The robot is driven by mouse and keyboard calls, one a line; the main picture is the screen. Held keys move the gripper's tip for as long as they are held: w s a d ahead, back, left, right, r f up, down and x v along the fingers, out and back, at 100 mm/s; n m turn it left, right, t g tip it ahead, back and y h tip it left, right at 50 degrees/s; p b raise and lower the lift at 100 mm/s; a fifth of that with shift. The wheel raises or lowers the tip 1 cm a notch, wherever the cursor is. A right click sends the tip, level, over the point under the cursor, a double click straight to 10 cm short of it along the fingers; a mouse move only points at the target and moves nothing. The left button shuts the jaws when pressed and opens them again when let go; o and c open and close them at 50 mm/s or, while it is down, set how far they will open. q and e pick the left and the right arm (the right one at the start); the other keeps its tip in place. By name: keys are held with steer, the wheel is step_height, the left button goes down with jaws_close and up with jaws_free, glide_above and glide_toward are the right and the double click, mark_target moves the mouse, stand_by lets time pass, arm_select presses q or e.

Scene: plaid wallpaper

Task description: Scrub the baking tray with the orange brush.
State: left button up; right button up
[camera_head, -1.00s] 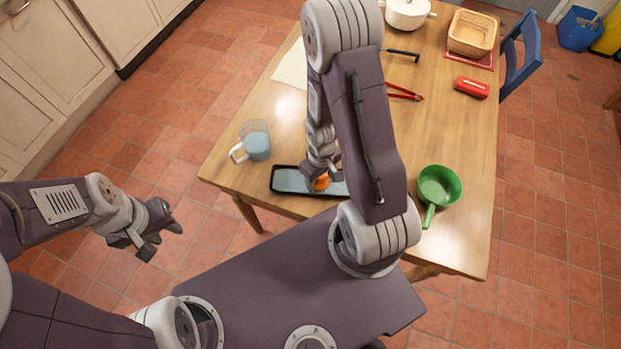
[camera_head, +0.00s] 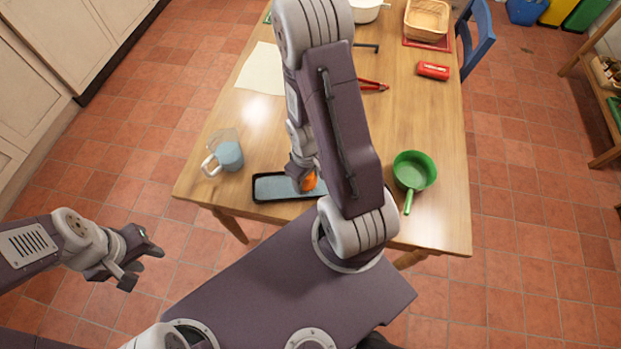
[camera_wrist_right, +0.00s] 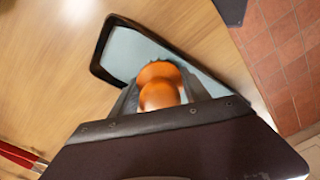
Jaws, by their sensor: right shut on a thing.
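The baking tray (camera_head: 272,188) is dark-rimmed with a pale blue-grey inside and lies near the table's front edge. It also shows in the right wrist view (camera_wrist_right: 128,52). The orange brush (camera_head: 309,181) is over the tray's right part in the head view. My right gripper (camera_head: 304,177) is shut on the brush, which sits between its fingers in the wrist view (camera_wrist_right: 160,85). Whether the brush touches the tray is hard to tell. My left gripper (camera_head: 138,264) is empty and open, over the floor left of the table.
My right arm hides the table's middle.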

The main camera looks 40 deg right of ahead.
mark_target(259, 180)
steer(key=shift+w+a+r+p, duration=0.1)
steer(key=shift+w+a+p, duration=0.35)
steer(key=shift+w+a, duration=0.25)
steer(key=shift+w, duration=0.3)
steer(key=shift+w+a+p, duration=0.2)
steer(key=shift+a+p, duration=0.1)
steer(key=shift+p, duration=0.1)
steer(key=w+a+p, duration=0.4)
steer(key=shift+w+a+r, duration=0.1)
steer(key=shift+w+a, duration=0.15)
steer(key=shift+w, duration=0.1)
steer(key=shift+w+a+p, duration=0.35)
steer(key=shift+p, duration=0.05)
steer(key=shift+w+a+f, duration=0.1)
steer(key=shift+w+a, duration=0.55)
steer(key=shift+a, duration=0.2)
steer(key=shift+w+a+f, duration=0.1)
steer(key=shift+w+a, duration=0.55)
steer(key=shift+a, duration=0.15)
steer(key=shift+r, duration=0.1)
